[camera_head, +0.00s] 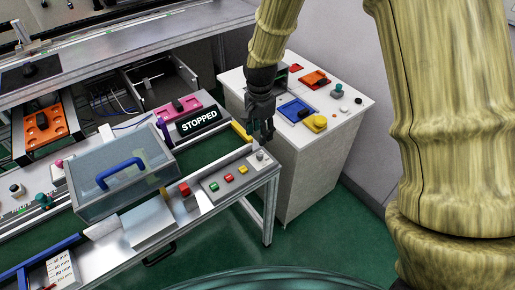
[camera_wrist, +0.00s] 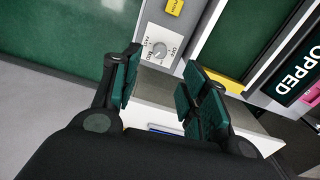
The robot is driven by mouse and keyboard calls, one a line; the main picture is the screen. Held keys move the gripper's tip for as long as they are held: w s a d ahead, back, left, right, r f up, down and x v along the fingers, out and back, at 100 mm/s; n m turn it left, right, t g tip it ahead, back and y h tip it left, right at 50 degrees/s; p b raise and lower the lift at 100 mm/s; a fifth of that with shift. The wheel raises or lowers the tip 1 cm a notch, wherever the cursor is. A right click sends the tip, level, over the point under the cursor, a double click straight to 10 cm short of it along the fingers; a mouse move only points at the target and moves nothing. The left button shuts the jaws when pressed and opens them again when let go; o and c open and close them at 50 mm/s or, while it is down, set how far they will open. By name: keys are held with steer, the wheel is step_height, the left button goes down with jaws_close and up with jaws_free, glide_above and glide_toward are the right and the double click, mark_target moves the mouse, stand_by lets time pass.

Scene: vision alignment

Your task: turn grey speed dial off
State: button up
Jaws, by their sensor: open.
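The grey speed dial (camera_head: 260,155) is a small round knob at the right end of the button panel (camera_head: 229,178) on the workbench's front edge. In the wrist view the dial (camera_wrist: 159,51) sits on a white plate with "OFF" and other small print; its exact setting is too small to read. My gripper (camera_head: 263,132) points down just above and behind the dial. In the wrist view my gripper (camera_wrist: 161,74) is open and empty, and the dial appears in the gap between its fingertips. I cannot tell that either finger touches it.
Red, green and yellow buttons (camera_head: 228,178) lie left of the dial. A yellow bar (camera_head: 241,131) and a "STOPPED" display (camera_head: 198,121) stand close behind. A white cabinet (camera_head: 330,131) with coloured objects is to the right. A clear-lidded box (camera_head: 112,179) occupies the bench left.

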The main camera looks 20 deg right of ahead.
mark_target(260, 153)
steer(key=shift+w+d+f+p, duration=0.1)
steer(key=shift+f+p, duration=1.15)
steer(key=shift+f, duration=3.95)
jaws_close()
